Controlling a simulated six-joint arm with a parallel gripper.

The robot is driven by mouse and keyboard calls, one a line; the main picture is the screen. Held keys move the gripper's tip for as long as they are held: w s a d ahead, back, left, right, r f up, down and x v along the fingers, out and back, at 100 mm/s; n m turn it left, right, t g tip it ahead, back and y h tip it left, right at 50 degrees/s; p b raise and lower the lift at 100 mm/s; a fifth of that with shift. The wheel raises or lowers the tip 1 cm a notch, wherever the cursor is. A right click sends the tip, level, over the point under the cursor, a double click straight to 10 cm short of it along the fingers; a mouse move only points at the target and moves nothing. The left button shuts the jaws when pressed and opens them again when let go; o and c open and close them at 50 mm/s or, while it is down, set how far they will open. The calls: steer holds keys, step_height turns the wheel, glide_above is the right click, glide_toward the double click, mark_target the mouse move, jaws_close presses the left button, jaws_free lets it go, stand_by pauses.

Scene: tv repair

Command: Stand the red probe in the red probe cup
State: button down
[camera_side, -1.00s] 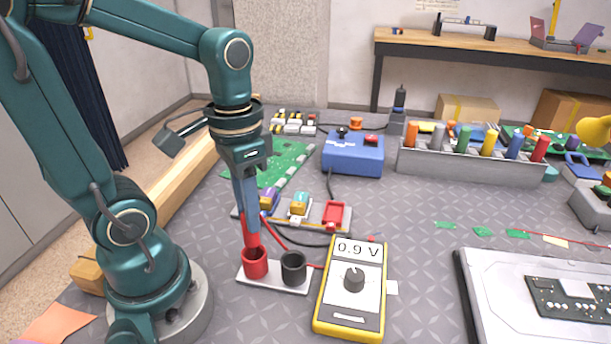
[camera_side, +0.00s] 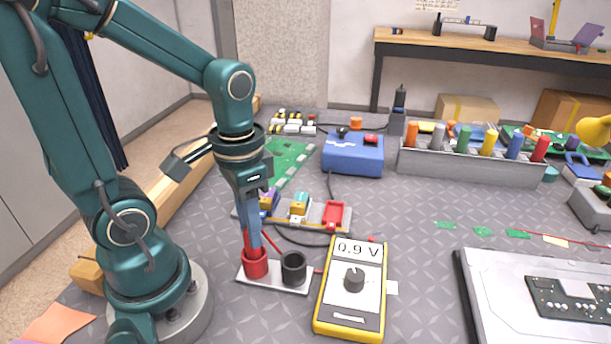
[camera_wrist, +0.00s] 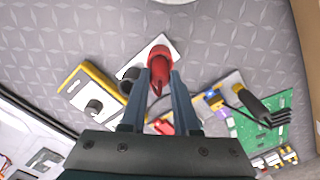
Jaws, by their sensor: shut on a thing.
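My gripper (camera_side: 254,244) points down and is shut on the red probe (camera_side: 246,238), directly above the red probe cup (camera_side: 256,267). The fingertips are close to the cup's rim. The probe shows as a red strip beside the fingers, and its lower end is hidden at or inside the cup, so I cannot tell how deep it sits. In the wrist view the red probe (camera_wrist: 157,84) lies between the two fingers, overlapping the red cup behind it.
A black cup (camera_side: 293,268) stands right of the red cup on the same white base (camera_side: 274,285). A yellow multimeter (camera_side: 352,300) reading 0.9 V lies to the right. A board with coloured parts (camera_side: 333,214) is behind. A red cable runs from the probe area towards the meter.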

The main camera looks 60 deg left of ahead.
steer(key=c, duration=0.6)
jaws_free()
steer(key=shift+r, duration=2.6)
